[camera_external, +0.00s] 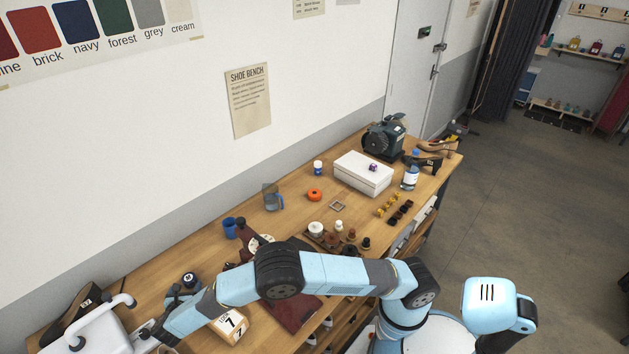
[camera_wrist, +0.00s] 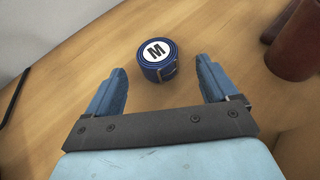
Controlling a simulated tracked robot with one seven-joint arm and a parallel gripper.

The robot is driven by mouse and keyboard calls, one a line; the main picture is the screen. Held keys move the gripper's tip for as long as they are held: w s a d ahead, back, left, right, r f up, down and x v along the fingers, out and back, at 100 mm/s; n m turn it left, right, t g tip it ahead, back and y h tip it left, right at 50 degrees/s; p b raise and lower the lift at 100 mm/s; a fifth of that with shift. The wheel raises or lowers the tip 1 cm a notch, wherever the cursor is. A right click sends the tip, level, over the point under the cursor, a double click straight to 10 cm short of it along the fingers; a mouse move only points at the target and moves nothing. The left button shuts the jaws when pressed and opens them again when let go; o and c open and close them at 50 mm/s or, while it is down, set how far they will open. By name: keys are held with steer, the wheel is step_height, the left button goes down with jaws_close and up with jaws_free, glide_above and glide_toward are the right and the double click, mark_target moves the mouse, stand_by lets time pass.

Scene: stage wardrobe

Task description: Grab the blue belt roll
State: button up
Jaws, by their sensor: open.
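The blue belt roll (camera_wrist: 158,58) sits on the wooden bench top in the wrist view. It is a dark blue coil with a round white label marked M on top. My gripper (camera_wrist: 161,66) is open and empty of any hold. Its two blue fingertips lie to either side of the roll in the picture, and the roll appears just beyond them. In the external view my arm reaches to the near left of the bench. A small dark round thing with a pale top near its end may be the roll.
Dark red-brown objects (camera_wrist: 297,45) stand right of the roll. The bench (camera_external: 150,282) runs along the wall.

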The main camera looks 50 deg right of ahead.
mark_target(184, 287)
steer(key=x, duration=0.4)
steer(key=shift+w+a+f, duration=0.1)
steer(key=shift+w, duration=0.05)
steer(key=shift+c, duration=0.5)
steer(key=c, duration=1.1)
